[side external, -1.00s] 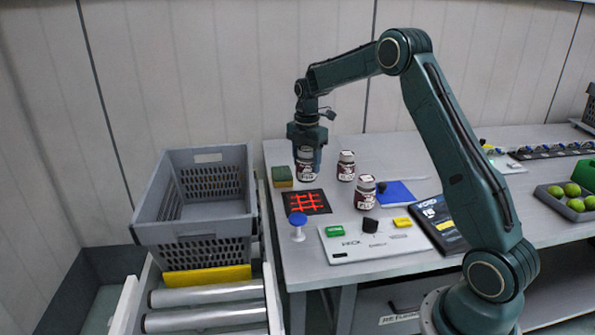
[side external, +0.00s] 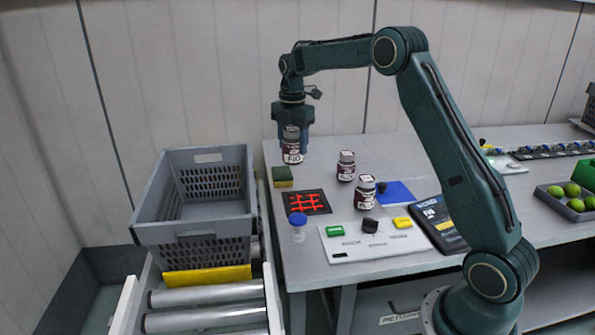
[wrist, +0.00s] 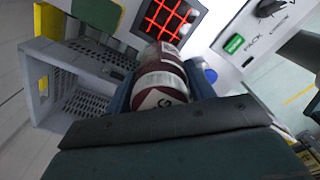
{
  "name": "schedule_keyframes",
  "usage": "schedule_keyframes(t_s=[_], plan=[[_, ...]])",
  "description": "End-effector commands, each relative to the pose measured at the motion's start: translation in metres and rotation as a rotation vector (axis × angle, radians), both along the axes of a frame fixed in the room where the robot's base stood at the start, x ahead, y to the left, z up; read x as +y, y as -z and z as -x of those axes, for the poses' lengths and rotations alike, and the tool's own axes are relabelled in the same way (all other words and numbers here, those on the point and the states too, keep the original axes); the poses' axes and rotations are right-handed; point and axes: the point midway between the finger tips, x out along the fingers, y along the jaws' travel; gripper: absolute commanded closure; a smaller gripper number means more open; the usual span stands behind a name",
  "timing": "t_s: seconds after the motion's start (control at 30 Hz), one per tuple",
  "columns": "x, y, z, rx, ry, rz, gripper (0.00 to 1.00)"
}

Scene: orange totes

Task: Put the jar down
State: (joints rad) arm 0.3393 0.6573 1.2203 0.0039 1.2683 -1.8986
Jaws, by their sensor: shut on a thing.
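My gripper (side external: 292,143) is shut on a jar (side external: 292,152) with a dark red body and a white label. It holds the jar upright in the air above the back left of the table, near the sponge. In the wrist view the jar (wrist: 160,90) sits between the blue-grey fingers, its label facing the camera. Two similar jars stand on the table: one farther back (side external: 346,167) and one nearer the front (side external: 364,192).
A grey crate (side external: 195,225) stands left of the table (side external: 290,262). A green and yellow sponge (side external: 282,177), a black pad with a red grid (side external: 306,202), a blue-topped stamp (side external: 298,222), a white panel (side external: 345,249) and a blue sheet (side external: 398,191) lie on the table.

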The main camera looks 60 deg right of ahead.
Motion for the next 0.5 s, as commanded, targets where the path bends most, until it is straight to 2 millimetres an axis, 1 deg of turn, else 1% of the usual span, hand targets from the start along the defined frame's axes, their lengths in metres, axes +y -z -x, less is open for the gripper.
schedule_keyframes(t_s=[0.03,0.07,0.17,0.3,0.4,0.5], plan=[[0.011,0.0,-0.01,-0.003,-0.027,0.001,0.8],[0.017,-0.001,-0.014,-0.004,-0.042,0.001,0.8],[0.042,-0.001,-0.033,-0.004,-0.101,0.001,0.8],[0.084,-0.001,-0.058,-0.003,-0.194,0.0,0.8],[0.112,-0.001,-0.071,-0.004,-0.252,0.001,0.8],[0.132,-0.001,-0.08,-0.004,-0.293,0.001,0.8]])
